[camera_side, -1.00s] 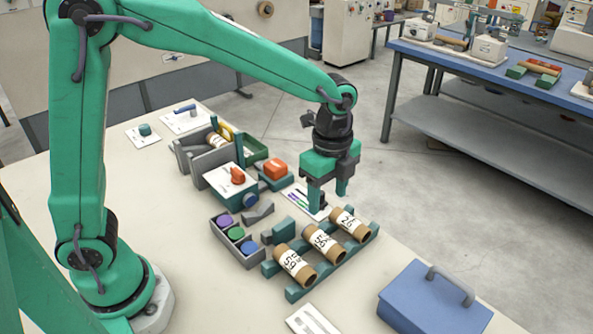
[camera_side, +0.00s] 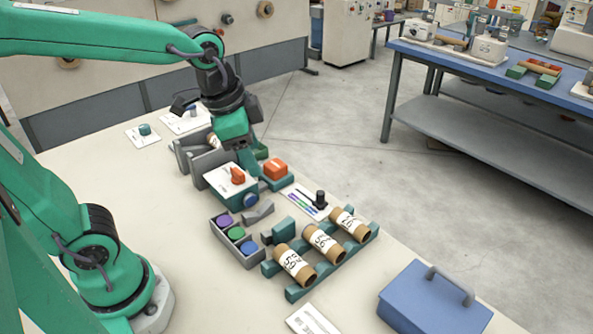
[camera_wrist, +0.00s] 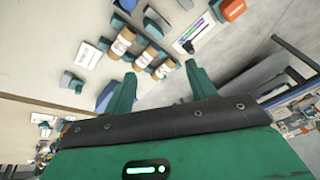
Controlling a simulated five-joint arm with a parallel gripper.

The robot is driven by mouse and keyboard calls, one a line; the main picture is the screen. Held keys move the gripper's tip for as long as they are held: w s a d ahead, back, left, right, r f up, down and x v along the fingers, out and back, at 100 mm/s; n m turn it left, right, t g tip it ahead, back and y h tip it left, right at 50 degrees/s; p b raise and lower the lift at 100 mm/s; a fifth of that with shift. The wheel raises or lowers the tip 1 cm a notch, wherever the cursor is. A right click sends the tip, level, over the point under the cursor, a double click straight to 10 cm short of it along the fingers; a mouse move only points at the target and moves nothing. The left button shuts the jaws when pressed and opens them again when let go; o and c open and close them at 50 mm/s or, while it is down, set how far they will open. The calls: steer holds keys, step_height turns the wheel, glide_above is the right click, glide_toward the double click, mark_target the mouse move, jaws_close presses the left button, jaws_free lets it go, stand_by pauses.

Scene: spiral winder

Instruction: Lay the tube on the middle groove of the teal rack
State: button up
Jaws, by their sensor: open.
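The teal rack (camera_side: 292,293) stands at the front right of the table in the side view. Three brown cardboard tubes with white labels lie across its rails: a left tube (camera_side: 293,264), a middle tube (camera_side: 323,241) in the middle groove, and a right tube (camera_side: 347,224). The wrist view shows them too, with the middle tube (camera_wrist: 145,57) between the others. My gripper (camera_side: 250,170) is over the winder, away from the rack and behind the orange knob. In the wrist view my gripper (camera_wrist: 161,88) has its fingers apart with nothing between them.
The winder (camera_side: 222,184) has an orange knob (camera_side: 238,176) and grey upright plates. A tan and white piece (camera_side: 213,141) shows partly beside my gripper. A grey tray with coloured round pieces (camera_side: 217,232) and a blue case (camera_side: 430,300) stand near the rack.

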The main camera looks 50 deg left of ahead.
steer(key=s+a+n+t, duration=0.2)
steer(key=s+a+n, duration=0.2)
steer(key=s+n, duration=0.3)
steer(key=shift+r, duration=0.15)
